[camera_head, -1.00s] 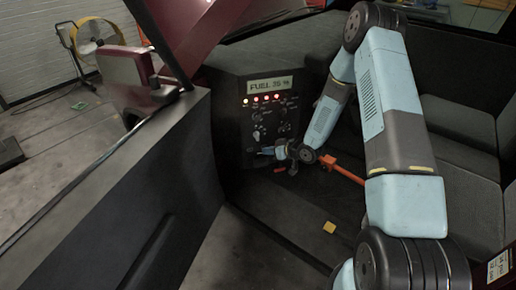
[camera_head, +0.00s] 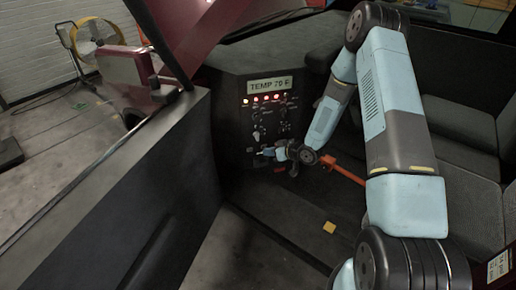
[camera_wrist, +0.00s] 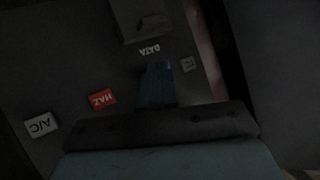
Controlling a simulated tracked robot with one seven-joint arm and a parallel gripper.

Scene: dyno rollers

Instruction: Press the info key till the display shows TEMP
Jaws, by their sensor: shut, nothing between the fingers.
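The display (camera_head: 270,85) at the top of the dark dash panel (camera_head: 232,120) reads TEMP with what looks like 70 F. My gripper (camera_head: 263,151) is shut and empty at the lower left of the panel. In the wrist view my closed fingers (camera_wrist: 157,84) point at the panel, just beside the printed word DATA (camera_wrist: 150,49). The info key cannot be made out for certain; my fingers may hide it. I cannot tell whether the fingertips touch the panel.
In the wrist view a red HAZ key (camera_wrist: 102,99) and a pale A/C key (camera_wrist: 40,124) lie left of my fingers, and a small grey key (camera_wrist: 188,63) lies right. Red lamps (camera_head: 265,98) sit under the display. An orange lever (camera_head: 345,171) stands right of my gripper.

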